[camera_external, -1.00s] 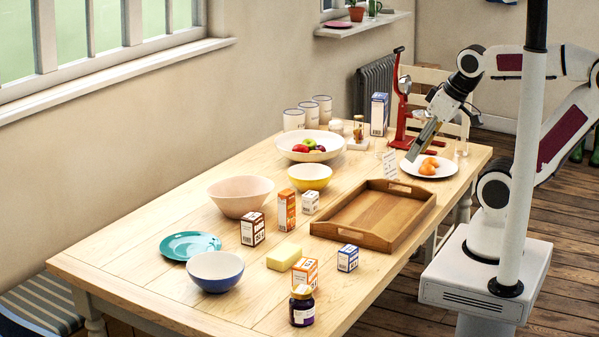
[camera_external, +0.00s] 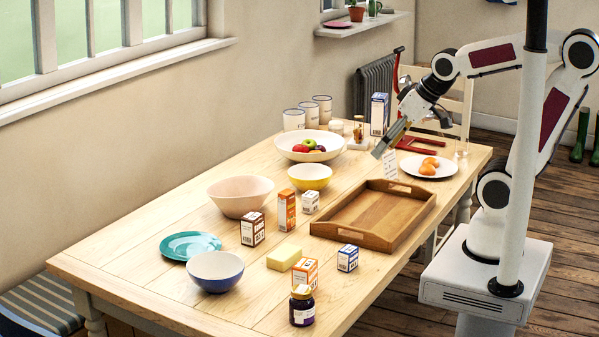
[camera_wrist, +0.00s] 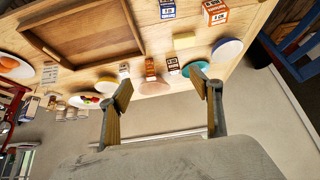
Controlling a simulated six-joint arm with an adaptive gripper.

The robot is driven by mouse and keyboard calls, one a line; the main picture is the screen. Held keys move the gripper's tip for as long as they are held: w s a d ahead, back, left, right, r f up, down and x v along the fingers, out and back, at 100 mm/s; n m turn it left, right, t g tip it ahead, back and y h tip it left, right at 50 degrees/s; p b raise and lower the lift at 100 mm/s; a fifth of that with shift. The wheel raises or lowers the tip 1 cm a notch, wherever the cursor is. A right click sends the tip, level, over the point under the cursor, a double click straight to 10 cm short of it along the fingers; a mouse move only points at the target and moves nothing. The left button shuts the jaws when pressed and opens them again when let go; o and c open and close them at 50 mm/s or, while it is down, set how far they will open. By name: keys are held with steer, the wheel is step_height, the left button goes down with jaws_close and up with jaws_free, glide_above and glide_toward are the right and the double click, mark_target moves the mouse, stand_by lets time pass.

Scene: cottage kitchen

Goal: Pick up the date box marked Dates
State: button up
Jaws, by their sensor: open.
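Several small printed boxes stand on the table, and the word Dates is not legible on any, so I cannot tell which is the date box. They are a brown-and-white box (camera_external: 252,229), a tall orange box (camera_external: 287,210), a small white box (camera_external: 310,202), an orange-and-white box (camera_external: 305,272), a blue-and-white box (camera_external: 347,258) and a tall blue-and-white box (camera_external: 379,114) at the back. My gripper (camera_external: 381,150) is open and empty above the far end of the tray, apart from all boxes. In the wrist view its fingers (camera_wrist: 160,88) are spread.
Bowls (camera_external: 240,211), butter (camera_external: 284,257), a teal plate (camera_external: 190,246) and a dark jar (camera_external: 302,306) surround the boxes. The front left table is clear.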

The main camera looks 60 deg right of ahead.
steer(key=w+a+f+t, duration=0.1)
steer(key=w+f+t, duration=0.15)
steer(key=w, duration=0.95)
steer(key=t, duration=0.2)
glide_above(260, 216)
steer(key=s+d, duration=0.1)
steer(key=s, duration=0.7)
step_height(260, 216, down, 13)
steer(key=shift+w+a+f+t, duration=0.15)
steer(key=shift+w+f+t, duration=0.3)
steer(key=shift+f, duration=1)
steer(key=shift+w+a+f+t, duration=0.25)
steer(key=shift+w+f, duration=0.3)
steer(key=shift+f, duration=0.95)
steer(key=shift+w+a+f+t, duration=0.1)
steer(key=shift+w+f+t, duration=0.4)
steer(key=shift+f, duration=0.95)
steer(key=shift+w, duration=0.1)
steer(key=shift+x, duration=1.25)
steer(key=shift+w+f, duration=0.1)
steer(key=shift+f, duration=0.05)
steer(key=shift+x, duration=2.45)
